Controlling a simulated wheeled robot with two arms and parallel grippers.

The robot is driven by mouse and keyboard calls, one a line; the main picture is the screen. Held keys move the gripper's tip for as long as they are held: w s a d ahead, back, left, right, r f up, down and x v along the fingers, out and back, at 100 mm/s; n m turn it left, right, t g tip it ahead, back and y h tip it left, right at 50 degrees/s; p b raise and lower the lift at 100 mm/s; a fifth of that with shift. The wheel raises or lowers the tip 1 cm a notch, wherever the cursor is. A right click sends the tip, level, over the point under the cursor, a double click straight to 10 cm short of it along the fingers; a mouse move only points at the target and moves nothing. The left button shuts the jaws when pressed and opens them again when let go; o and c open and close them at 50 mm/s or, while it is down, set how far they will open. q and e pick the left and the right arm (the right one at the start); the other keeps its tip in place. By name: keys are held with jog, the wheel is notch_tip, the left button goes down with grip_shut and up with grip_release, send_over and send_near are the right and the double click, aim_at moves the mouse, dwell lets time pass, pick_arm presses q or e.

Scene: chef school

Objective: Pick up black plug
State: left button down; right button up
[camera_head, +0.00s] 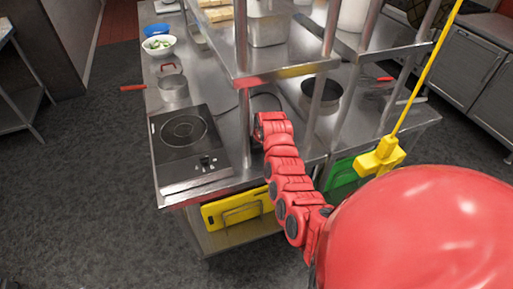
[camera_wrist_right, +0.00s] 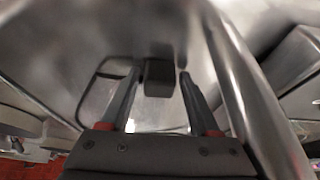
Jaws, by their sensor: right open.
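The black plug (camera_wrist_right: 158,78) is a small dark block in the right wrist view. It lies between the fingertips of my right gripper (camera_wrist_right: 160,74), which is open, with a gap on each side of the block. In the head view my red right arm reaches over the steel counter, and the right gripper (camera_head: 258,126) is beside the cooktop, mostly hidden by the arm. The plug itself is not clear in the head view. A thin dark cord (camera_head: 230,109) runs behind the black cooktop (camera_head: 165,158). My left gripper is not in view.
Steel shelf posts (camera_head: 318,98) and an upper shelf (camera_head: 285,68) crowd the arm. A yellow connector (camera_head: 380,156) hangs on a yellow cord at the right. A grey post is close in the wrist view.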

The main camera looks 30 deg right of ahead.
grip_shut()
dwell(0.3)
